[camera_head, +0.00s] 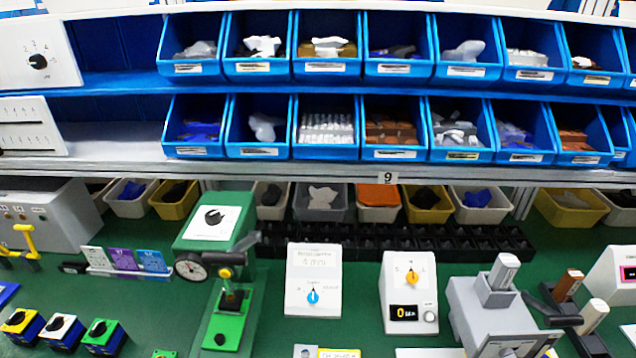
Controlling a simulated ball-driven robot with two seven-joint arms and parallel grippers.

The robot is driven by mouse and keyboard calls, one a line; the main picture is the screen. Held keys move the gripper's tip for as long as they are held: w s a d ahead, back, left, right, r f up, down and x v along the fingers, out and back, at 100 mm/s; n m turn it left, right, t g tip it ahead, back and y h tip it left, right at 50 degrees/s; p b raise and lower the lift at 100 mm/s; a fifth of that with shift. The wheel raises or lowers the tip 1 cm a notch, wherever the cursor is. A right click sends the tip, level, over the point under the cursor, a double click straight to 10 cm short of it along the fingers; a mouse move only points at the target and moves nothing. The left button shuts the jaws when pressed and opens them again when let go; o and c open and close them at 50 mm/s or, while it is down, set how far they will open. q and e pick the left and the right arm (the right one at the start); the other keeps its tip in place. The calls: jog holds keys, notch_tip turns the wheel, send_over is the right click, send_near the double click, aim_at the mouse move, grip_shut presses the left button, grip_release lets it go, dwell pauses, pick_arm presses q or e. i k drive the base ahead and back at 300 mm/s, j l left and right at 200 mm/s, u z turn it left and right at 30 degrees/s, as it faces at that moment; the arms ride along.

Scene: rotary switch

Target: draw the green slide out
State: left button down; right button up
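A green machine (205,235) stands left of centre on the green bench top, with a white plate and black rotary knob (213,217) on its upper face. A round dial gauge (188,267) is on its left side. A long green plate (226,328), which looks like the green slide, lies at its front and reaches toward me. A black post with a yellow top (228,275) and a red part stands at the plate's rear end. I cannot tell how far the slide is out. Neither of my grippers is in view.
A white box with a blue knob (313,296) stands right of the machine, and a white box with a yellow knob (411,277) further right. Small knob blocks (101,333) sit at the front left. Grey lever units (495,300) stand at the right. Blue bins (326,125) fill the shelves behind.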

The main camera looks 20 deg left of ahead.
aim_at(225, 329)
jog(key=u, duration=1.2)
